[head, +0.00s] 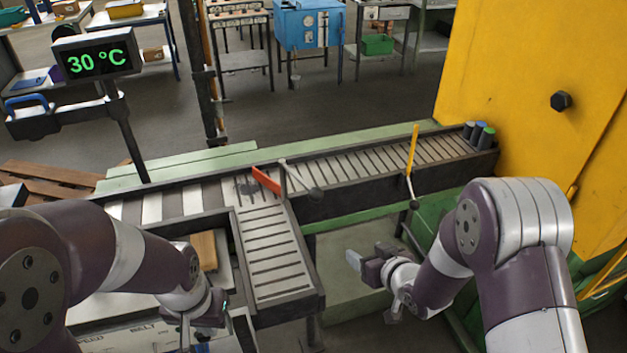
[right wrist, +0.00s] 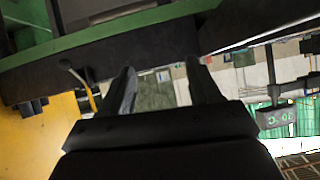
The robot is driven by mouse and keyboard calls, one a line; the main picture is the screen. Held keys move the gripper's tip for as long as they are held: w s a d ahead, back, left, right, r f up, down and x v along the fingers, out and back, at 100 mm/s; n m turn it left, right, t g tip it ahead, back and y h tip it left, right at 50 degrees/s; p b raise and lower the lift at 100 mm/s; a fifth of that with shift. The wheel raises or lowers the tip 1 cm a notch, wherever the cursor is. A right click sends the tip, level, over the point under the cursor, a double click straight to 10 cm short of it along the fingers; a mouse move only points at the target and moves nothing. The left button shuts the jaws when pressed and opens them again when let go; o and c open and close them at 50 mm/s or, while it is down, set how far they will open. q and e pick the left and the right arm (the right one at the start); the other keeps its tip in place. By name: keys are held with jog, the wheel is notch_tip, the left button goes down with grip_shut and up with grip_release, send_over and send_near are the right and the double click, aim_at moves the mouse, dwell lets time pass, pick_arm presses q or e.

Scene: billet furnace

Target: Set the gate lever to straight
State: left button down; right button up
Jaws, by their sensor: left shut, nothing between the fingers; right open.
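A red gate flap (head: 266,180) stands at an angle across the roller conveyor, where a branch leaves toward the front. A pale grey lever (head: 297,174) with a dark round knob slants beside it on the conveyor's near side; I take it for the gate lever. My right gripper (head: 354,260) is open and empty, below and right of the lever, in front of the conveyor and touching nothing. Its spread fingers also show in the right wrist view (right wrist: 164,88). My left gripper (head: 192,338) is shut and empty, low at the front left, apart from the lever.
A yellow stop paddle (head: 412,150) with its own lever (head: 411,190) stands farther right on the conveyor (head: 350,163). A yellow machine wall (head: 530,110) bounds the right. A display (head: 97,61) reads 30 °C. A brown block (head: 204,250) lies left of the branch (head: 270,250).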

aim_at(311, 189)
jog(key=w+a+r+n+t+y, duration=0.1)
jog(key=a+r+t+y, duration=0.4)
jog(key=r, duration=0.4)
jog(key=shift+g+y, duration=0.4)
jog(key=shift+g, duration=0.1)
jog(key=p+x, duration=0.2)
jog(key=x, duration=0.4)
jog(key=p+x, duration=0.2)
jog(key=x, duration=0.4)
jog(key=shift+f, duration=0.25)
jog(key=shift+w+a, duration=0.2)
jog(key=shift+w, duration=0.15)
jog(key=shift+f, duration=0.1)
grip_shut()
